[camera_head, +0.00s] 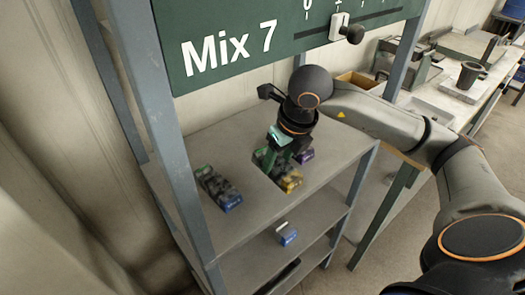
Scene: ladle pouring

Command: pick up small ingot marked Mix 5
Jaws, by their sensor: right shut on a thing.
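My right gripper (275,153) reaches down over a shelf unit and is shut on a small ingot among the middle group. Fingers and ingot overlap, so the held ingot is mostly hidden and no mark on it can be read. A yellow-ended ingot (291,183) lies just in front of the gripper and a purple one (306,156) just right of it. A row of dark ingots (212,183) with a blue-ended one (230,203) lies to the left. My left gripper is not in view.
A green board (225,55) reading "Mix 7", with a slider (340,27), hangs above the top shelf (330,160). Grey posts (175,170) frame the unit. A blue-and-white ingot (288,236) lies on the lower shelf. A workbench with a dark cup (469,75) stands right.

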